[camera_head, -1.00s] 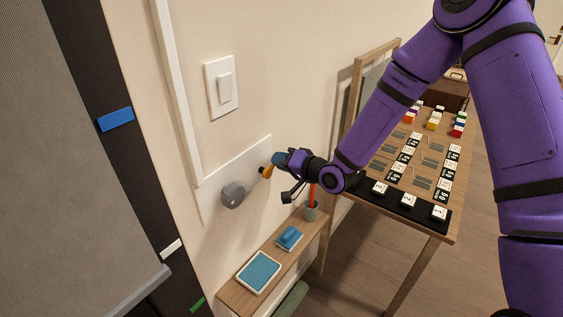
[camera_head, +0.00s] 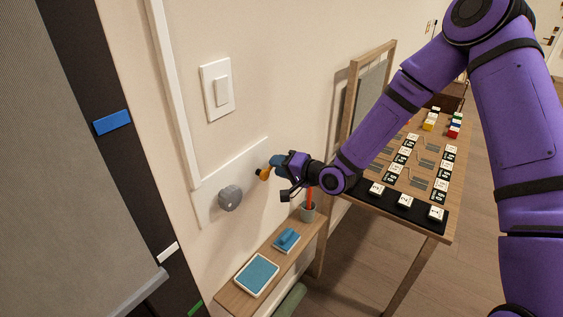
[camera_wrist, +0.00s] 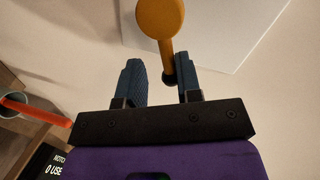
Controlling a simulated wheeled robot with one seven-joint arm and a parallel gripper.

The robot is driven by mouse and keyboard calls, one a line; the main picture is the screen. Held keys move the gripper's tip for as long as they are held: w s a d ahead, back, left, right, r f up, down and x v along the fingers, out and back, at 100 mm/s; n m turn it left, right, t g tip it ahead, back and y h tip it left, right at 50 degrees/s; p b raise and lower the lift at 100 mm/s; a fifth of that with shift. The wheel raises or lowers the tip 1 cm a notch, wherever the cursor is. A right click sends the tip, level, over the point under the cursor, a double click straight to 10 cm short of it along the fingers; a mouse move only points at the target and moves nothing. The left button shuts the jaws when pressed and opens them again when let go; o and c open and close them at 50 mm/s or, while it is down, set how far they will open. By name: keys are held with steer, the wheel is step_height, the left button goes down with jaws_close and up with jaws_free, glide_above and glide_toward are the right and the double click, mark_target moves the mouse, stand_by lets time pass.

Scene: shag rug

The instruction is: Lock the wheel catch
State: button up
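A round grey wheel (camera_head: 230,198) sits on a white wall plate (camera_head: 208,208). To its right on the same plate is an orange catch lever (camera_head: 264,174) with a small black part at its end. My gripper (camera_head: 274,164) is at the catch, its blue fingertips close to the lever. In the wrist view the orange lever (camera_wrist: 162,28) reaches down from the top towards the gap between my two fingers (camera_wrist: 160,80). The fingers are apart, with the lever's lower end closer to the right finger. I cannot tell whether they touch.
A white light switch (camera_head: 216,88) is above the plate. Below is a narrow wooden shelf (camera_head: 262,258) with a blue tray, a blue block and a grey cup (camera_head: 308,212) holding a red stick. A wooden table (camera_head: 440,225) with numbered tiles stands at the right.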

steer(key=shift+o, duration=0.7)
steer(key=shift+d, duration=0.1)
steer(key=shift+r, duration=0.1)
steer(key=w+d+v, duration=0.1)
steer(key=v, duration=0.9)
steer(key=shift+d, duration=0.3)
steer(key=shift+s, duration=0.1)
